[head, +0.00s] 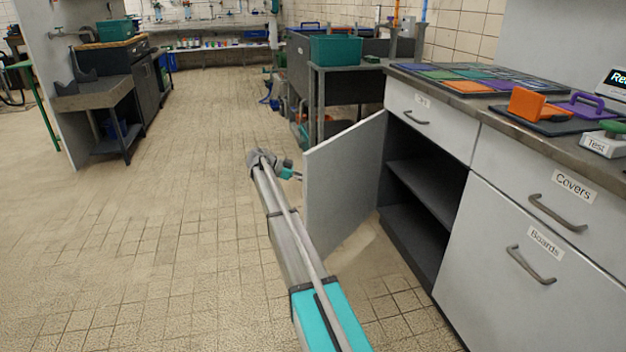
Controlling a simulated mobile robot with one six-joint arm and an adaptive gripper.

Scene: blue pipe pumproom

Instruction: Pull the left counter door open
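The left counter door (343,183) is a plain light grey panel. It stands swung wide out from the counter, hinged at the left side of the opening. Its inner face is toward me; its outer face and any handle are hidden. The cupboard (425,180) behind it shows dark, empty shelves. My gripper (291,174) is at the door's free edge, at its left in the picture. It is small and partly hidden by the door and my wrist. I cannot tell whether it touches the door or is open or shut.
Drawers labelled Covers (557,207) and Boards (530,265) are shut. The countertop (455,93) holds coloured mats, an orange block (541,105) and a purple-handled item. A dark metal table with a green bin (335,49) stands behind the door. The tiled floor (190,200) at left is clear.

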